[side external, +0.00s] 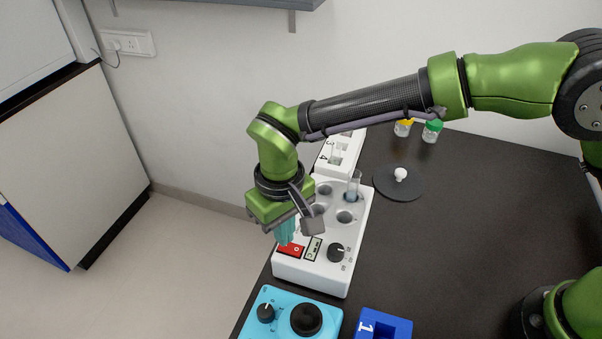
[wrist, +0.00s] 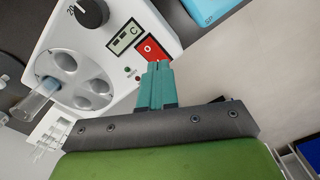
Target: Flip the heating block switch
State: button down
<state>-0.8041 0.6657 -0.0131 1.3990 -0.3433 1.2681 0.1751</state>
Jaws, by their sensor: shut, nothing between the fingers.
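The heating block (side external: 349,268) is a white box with round wells on top, on the dark table; it also shows in the wrist view (wrist: 122,72). Its red rocker switch (side external: 296,249) sits at the front left of the panel, and the wrist view shows it with an "O" mark (wrist: 150,48). My gripper (side external: 287,238) has teal fingers pointing down, pressed together and empty. In the wrist view the fingertips (wrist: 158,65) are right beside the lower edge of the switch. I cannot tell whether they touch it.
A glass tube (side external: 354,185) stands in one well. A black knob (side external: 336,252) is beside the small display. A blue device (side external: 279,322) and a blue block (side external: 384,325) are in front. A numbered white rack (side external: 338,155) and a black disc (side external: 399,184) are behind.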

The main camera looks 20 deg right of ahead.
jog(key=shift+f, duration=0.8)
jog(key=shift+r, duration=3.55)
